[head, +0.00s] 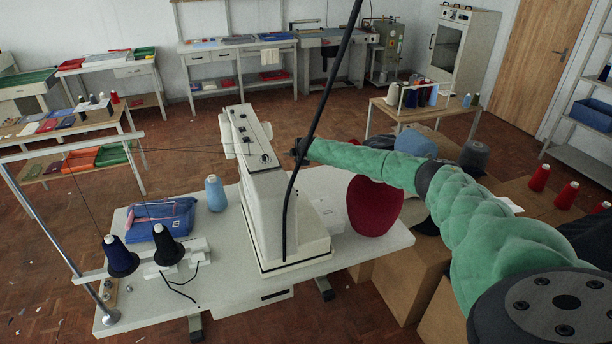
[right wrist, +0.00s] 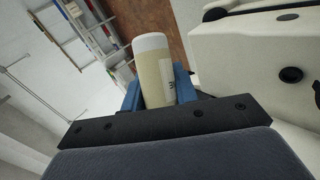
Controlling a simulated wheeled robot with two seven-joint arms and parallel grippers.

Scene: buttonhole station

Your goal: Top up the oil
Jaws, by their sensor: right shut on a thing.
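The cream buttonhole machine (head: 260,190) stands upright on the pale table (head: 225,255) in the head view. My right arm reaches in from the right, and the dark gripper end (head: 301,151) is beside the machine's upper part. In the right wrist view the blue fingers of my right gripper (right wrist: 158,90) are shut on an oil bottle (right wrist: 155,70). The bottle is translucent with yellowish contents, a white end and a partly visible label. The machine's cream side with black knobs (right wrist: 255,50) is close on the right there. I cannot make out the bottle in the head view. My left gripper is not in view.
Two dark thread cones (head: 119,256) stand at the table's left, near a blue pouch (head: 161,221) and a light blue cone (head: 215,193). A dark red rounded object (head: 374,205) is right of the machine. A black cable (head: 322,100) crosses in front.

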